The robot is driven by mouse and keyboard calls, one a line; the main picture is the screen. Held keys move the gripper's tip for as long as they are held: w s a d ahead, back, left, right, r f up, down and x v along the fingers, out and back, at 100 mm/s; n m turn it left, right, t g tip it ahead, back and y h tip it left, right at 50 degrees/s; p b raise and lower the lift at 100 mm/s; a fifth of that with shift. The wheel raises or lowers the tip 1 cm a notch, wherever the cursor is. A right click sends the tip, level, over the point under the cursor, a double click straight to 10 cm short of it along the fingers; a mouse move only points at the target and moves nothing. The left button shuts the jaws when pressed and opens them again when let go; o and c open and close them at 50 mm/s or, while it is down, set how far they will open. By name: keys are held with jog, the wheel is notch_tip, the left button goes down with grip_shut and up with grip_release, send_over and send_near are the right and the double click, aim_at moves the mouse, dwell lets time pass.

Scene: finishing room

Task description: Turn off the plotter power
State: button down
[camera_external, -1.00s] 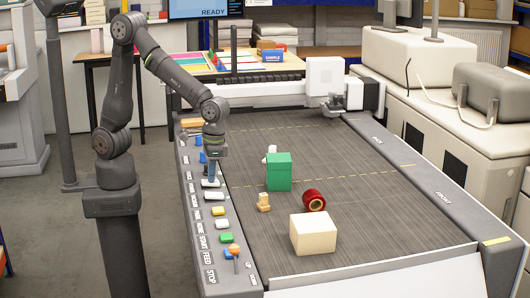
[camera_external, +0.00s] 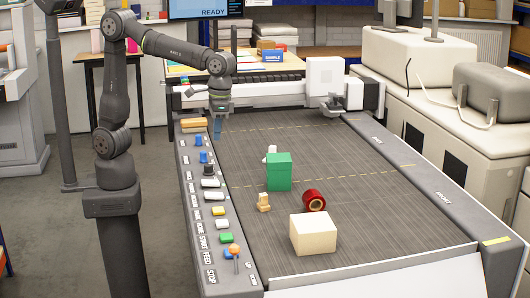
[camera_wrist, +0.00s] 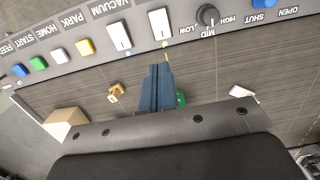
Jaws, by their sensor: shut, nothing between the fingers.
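The plotter's control panel (camera_external: 190,185) runs along the left edge of its bed. Two white rocker switches sit on it: one (camera_wrist: 118,36) by the VACUUM label, the other (camera_wrist: 160,24) nearer the dark LOW/MID/HIGH knob (camera_wrist: 208,15). They also show in the external view, the VACUUM one (camera_external: 213,197) nearer the front, the other (camera_external: 211,183) just behind it. I cannot read a power label or tell which way either is tipped. My gripper (camera_external: 217,137) is shut and empty, raised toward the back of the panel, clear of the switches; its fingertips (camera_wrist: 159,68) show in the wrist view.
The screen (camera_external: 207,10) reads READY. On the bed (camera_external: 330,165) are a green box (camera_external: 279,172), a red roll (camera_external: 314,200), a cream block (camera_external: 313,234) and a small wooden piece (camera_external: 264,201).

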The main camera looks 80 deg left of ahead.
aim_at(206, 181)
jog(key=shift+s+a+r+g, duration=0.1)
jog(key=shift+s+g, duration=0.3)
jog(key=shift+s, duration=0.3)
jog(key=f, duration=0.4)
jog(key=s+f, duration=0.1)
jog(key=f, duration=0.4)
jog(key=s+f, duration=0.1)
jog(key=f, duration=0.4)
jog(key=shift+s, duration=0.1)
jog(key=shift+s, duration=0.1)
jog(key=shift+s+f+t, duration=0.15)
jog(key=shift+t, duration=0.15)
jog(key=shift+w, duration=0.2)
